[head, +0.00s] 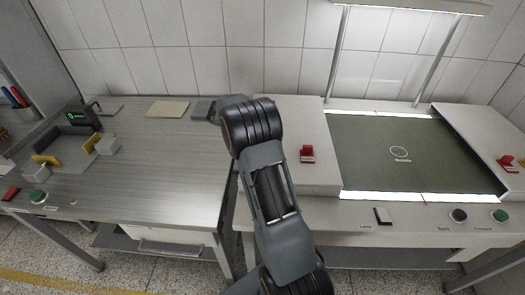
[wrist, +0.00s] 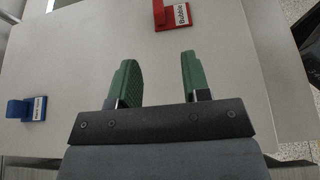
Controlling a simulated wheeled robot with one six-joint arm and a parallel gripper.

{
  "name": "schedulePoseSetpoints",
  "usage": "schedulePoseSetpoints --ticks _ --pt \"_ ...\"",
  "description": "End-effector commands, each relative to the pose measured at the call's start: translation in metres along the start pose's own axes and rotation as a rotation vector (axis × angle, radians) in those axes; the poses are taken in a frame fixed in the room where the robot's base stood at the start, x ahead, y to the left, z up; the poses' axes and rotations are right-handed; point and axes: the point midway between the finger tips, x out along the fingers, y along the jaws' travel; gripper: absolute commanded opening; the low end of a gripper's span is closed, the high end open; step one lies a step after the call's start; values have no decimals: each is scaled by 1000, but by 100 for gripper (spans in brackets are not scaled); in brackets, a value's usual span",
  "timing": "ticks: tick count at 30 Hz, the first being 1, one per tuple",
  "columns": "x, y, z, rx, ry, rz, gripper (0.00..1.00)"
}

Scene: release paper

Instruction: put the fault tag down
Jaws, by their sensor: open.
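In the wrist view a red tag (wrist: 172,14) with a white label reading "Bubble" lies on a pale grey surface, just beyond my fingertips and cut by the top edge. My gripper (wrist: 158,62) shows two green fingers spread apart with nothing between them. The red tag is apart from the fingers. A blue piece (wrist: 27,109) with a white label sits on the same surface at the left. In the head view my arm hides the gripper. Two red pieces show there, one on the left panel (head: 307,155) and one at the right edge (head: 508,163).
A green inspection surface (head: 400,155) marked "Bubble" lies between pale panels under a lamp (head: 420,6). Buttons (head: 459,215) line its front edge. The metal bench (head: 160,160) at left carries a fixture with yellow parts (head: 47,159) and a beige sheet (head: 167,109). Its middle is clear.

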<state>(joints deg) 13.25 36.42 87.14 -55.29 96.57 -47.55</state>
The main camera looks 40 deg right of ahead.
Motion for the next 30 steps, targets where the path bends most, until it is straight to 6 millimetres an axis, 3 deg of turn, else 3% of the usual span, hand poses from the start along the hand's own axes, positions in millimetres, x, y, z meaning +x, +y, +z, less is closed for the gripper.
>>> schedulePoseSetpoints --ticks 5,11,18,24,30 --pt "-24 -36 14 125 201 30 44" --pt "-55 -116 21 372 599 8 44" --pt "-81 -206 15 645 1039 -138 44" --pt "-91 -252 8 788 1273 -284 44" --pt "-95 -272 4 852 1375 -369 44"
